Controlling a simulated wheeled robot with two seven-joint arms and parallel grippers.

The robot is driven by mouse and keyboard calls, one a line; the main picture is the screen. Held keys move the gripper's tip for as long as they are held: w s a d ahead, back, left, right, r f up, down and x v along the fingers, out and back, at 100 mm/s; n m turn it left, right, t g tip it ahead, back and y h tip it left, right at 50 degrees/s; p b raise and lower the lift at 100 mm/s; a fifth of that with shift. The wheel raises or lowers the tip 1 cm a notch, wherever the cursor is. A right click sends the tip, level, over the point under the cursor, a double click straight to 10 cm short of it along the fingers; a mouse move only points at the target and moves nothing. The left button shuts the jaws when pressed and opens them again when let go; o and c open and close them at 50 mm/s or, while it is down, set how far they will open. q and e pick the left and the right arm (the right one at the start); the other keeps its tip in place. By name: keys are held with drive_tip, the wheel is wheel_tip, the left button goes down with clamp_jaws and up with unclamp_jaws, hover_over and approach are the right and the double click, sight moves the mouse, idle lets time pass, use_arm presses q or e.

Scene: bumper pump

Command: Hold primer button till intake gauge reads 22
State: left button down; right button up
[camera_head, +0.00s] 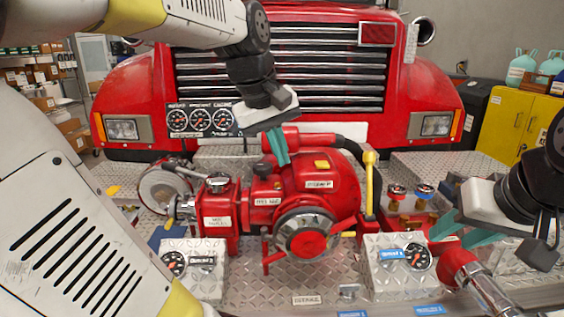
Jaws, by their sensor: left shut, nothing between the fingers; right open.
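The red pump (330,205) stands on a diamond-plate deck in front of a red truck. A small yellow button or block (321,164) sits on top of it; a label just below seems to read "PRIMER". My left gripper (276,158) is shut and empty, teal fingertips pointing down over the pump's top, left of the yellow piece; I cannot tell whether they touch anything. A panel of three round gauges (200,120) stands behind at left. Its readings and label words are too small to read surely. My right gripper (444,236) is open at the right, near a red pipe fitting.
A plated block with a gauge (418,257) stands front right, and another gauge (174,263) sits front left. A yellow-knobbed lever (370,185) rises right of the pump. Red and blue valve knobs (410,190) stand beyond it. A yellow cabinet (515,122) is back right.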

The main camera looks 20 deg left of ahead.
use_arm(q)
drive_tip(key=shift+s+f+m, duration=0.2)
drive_tip(key=shift+s+m, duration=0.05)
drive_tip(key=shift+s, duration=0.25)
drive_tip(key=shift+s+f+m, duration=0.15)
drive_tip(key=shift+s+m, duration=0.1)
drive_tip(key=shift+s, duration=0.25)
drive_tip(key=s+d+f+m+t, duration=0.2)
drive_tip(key=s+d+f+m, duration=0.1)
drive_tip(key=s+f+m, duration=0.3)
drive_tip(key=shift+s+d+h, duration=0.15)
drive_tip(key=shift+s+h, duration=0.15)
drive_tip(key=shift+s, duration=0.2)
